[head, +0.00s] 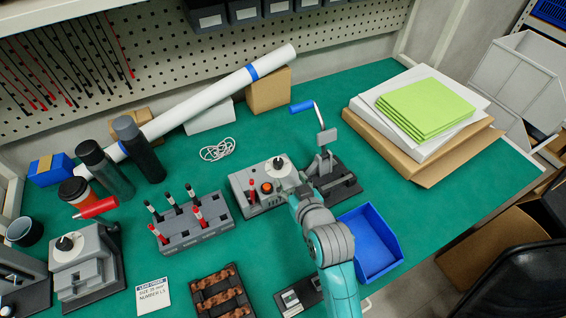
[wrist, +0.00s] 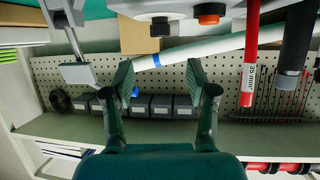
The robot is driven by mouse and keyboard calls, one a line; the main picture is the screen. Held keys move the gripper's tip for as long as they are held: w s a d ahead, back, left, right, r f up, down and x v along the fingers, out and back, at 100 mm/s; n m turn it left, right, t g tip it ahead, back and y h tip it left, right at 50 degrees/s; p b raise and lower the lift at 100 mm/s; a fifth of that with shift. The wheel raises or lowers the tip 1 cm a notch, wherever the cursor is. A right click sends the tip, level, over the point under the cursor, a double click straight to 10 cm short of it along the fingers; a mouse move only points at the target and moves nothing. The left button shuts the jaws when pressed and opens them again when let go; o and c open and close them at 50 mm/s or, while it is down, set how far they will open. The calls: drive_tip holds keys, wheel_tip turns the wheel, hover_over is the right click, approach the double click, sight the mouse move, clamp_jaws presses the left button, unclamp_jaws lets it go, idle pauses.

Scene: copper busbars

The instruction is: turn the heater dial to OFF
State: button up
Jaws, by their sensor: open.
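The grey heater box (head: 245,200) stands near the middle of the green bench in the head view. On its top is a pale round dial plate (head: 288,174) with a black knob (head: 279,162), beside an orange button (head: 267,187). In the upside-down wrist view, the black knob (wrist: 160,26) and orange button (wrist: 209,15) show at the top edge. My gripper (head: 300,195) is close to the box's right side, its fingertips hard to make out there. In the wrist view my gripper (wrist: 160,78) is open and empty, apart from the knob. The dial's setting is unreadable.
A clamp device with a blue-handled crank (head: 302,106) stands just right of the box. A blue tray (head: 393,253) lies beside my arm. A tool rack (head: 205,232) is at left, and a long white tube (head: 210,98) lies behind.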

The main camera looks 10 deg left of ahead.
sight(279, 163)
drive_tip(key=x, duration=1)
drive_tip(key=shift+w+a+f, duration=0.1)
drive_tip(key=shift+w+a, duration=0.1)
drive_tip(key=shift+w, duration=0.15)
clamp_jaws()
